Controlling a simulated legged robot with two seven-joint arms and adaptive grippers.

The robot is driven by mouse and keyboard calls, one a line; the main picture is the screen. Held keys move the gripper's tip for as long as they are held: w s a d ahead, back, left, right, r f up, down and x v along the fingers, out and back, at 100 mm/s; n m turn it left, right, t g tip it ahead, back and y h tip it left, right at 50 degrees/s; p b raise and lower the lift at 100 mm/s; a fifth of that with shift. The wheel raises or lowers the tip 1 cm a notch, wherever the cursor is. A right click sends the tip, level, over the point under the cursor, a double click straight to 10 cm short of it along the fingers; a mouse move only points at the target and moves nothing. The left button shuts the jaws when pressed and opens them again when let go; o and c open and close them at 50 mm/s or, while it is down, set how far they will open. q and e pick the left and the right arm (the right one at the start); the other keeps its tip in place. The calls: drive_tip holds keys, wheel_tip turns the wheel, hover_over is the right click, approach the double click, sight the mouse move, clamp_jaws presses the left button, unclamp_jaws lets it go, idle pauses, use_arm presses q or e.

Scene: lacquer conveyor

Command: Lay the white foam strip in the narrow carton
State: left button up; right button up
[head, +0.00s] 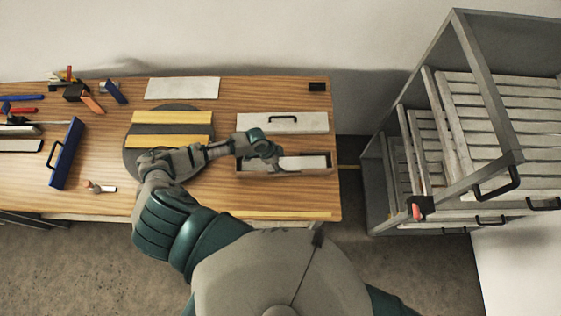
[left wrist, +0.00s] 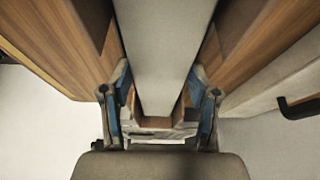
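The narrow carton (head: 240,171) is a long, open brown box at the right front of the table. The white foam strip (head: 305,162) lies lengthwise inside it, between its long walls. My left gripper (head: 272,160) is over the carton's left-middle part and hides some of the strip in the head view. In the left wrist view, the strip (left wrist: 163,50) runs between the fingers of my left gripper (left wrist: 160,85). The fingers are spread, one on each side, with gaps beside the strip. Whether they touch the carton walls is unclear. My right gripper is out of the picture.
A white block with a black handle (head: 300,124) lies just behind the carton. A dark round disc (head: 130,165) with yellow strips (head: 172,117) is to the left. A grey rack (head: 376,190) stands right.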

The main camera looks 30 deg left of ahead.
use_arm(q)
drive_tip(key=o, duration=0.6)
drive_tip(key=v, duration=1.2)
drive_tip(key=shift+f, duration=0.1)
